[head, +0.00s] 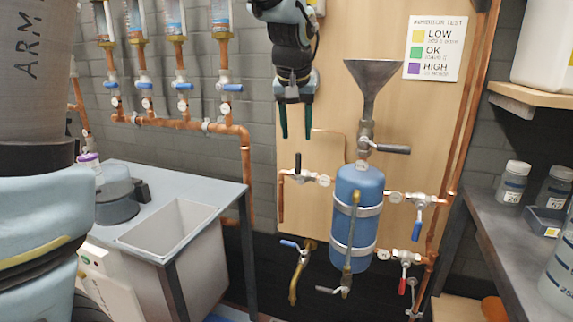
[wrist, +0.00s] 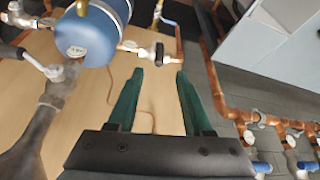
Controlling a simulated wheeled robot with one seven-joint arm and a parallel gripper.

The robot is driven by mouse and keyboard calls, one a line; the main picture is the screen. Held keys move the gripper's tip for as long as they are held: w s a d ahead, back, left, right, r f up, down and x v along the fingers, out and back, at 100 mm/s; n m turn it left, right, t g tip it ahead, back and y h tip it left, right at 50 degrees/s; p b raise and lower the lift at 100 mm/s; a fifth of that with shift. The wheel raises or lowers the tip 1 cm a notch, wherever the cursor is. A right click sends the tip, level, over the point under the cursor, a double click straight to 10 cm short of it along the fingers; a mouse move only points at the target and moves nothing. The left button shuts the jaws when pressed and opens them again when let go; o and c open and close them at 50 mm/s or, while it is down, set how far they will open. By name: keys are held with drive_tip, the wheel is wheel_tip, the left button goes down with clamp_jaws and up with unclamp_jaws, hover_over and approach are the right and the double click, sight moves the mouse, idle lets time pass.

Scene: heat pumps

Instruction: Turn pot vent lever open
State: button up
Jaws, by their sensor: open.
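The blue pot (head: 356,205) is strapped upright to the wooden board under a grey funnel (head: 372,85). A valve with a black lever (head: 298,162) sits on a short pipe at its upper left; the lever points up. I cannot read a label naming it as the vent. My gripper (head: 296,132) hangs above this lever with two green fingers apart and empty. In the wrist view my gripper (wrist: 160,75) points toward the black lever (wrist: 159,52), which lies just beyond the fingertips, roughly between them. The pot also shows there (wrist: 90,30). I see no contact.
A grey-handled valve (head: 390,149) is under the funnel. A blue lever (head: 417,230) and a red lever (head: 402,285) are right of the pot; another blue lever (head: 290,244) is lower left. A grey sink (head: 170,232) stands left, a shelf (head: 530,95) right.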

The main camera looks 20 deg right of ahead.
sight(298, 155)
drive_tip(key=p+x, duration=0.1)
drive_tip(key=x, duration=0.9)
drive_tip(key=shift+w+d+f, duration=0.15)
drive_tip(key=shift+f, duration=0.2)
clamp_jaws()
idle(1.0)
